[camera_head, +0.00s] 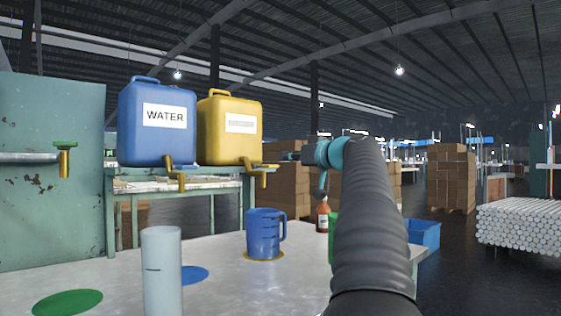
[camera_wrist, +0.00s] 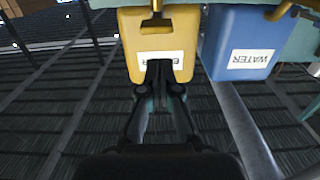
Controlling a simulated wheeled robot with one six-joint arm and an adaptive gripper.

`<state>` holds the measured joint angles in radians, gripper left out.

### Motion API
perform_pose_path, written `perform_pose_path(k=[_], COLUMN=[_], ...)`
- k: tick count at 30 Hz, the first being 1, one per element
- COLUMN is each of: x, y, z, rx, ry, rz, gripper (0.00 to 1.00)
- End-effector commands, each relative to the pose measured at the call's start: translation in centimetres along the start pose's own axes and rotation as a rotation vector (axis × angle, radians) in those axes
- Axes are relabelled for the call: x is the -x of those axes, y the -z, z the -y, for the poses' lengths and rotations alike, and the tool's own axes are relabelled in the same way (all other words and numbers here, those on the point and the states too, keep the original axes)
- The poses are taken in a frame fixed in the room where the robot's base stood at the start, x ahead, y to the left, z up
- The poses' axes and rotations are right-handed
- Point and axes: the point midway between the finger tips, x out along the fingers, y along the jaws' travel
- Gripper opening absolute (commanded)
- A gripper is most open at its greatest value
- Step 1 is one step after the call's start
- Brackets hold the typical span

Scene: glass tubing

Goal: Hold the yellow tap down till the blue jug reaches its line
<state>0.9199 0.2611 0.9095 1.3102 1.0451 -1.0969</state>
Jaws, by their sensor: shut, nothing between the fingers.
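The yellow container (camera_head: 229,132) stands beside a blue container labelled WATER (camera_head: 158,122) on a teal bench. The yellow tap (camera_head: 262,172) sticks out low on the yellow container; it also shows at the top of the upside-down wrist view (camera_wrist: 157,20). The blue jug (camera_head: 264,236) stands upright on an orange disc on the table, below the tap. It has dark markings; I cannot tell its liquid level. My gripper (camera_wrist: 159,68) is shut and empty. In the wrist view its fingers overlap the yellow container's label, apart from the tap in the picture.
A clear cylinder (camera_head: 162,270) with a black line stands at the table's front. A brown bottle (camera_head: 322,217) stands beyond the jug, near my arm. A green tap (camera_head: 65,158) is at left.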

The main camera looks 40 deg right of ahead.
Motion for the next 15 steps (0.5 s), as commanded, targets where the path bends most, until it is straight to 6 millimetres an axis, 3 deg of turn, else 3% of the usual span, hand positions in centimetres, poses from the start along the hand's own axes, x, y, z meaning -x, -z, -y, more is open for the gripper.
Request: perform_pose_path(k=[6,15], x=[3.9,6.0], y=[-0.5,-0.6], z=[0.0,0.1], rx=[0.002,0.001], ry=[-0.004,0.000], rz=[-0.001,-0.001], gripper=[0.00,0.00])
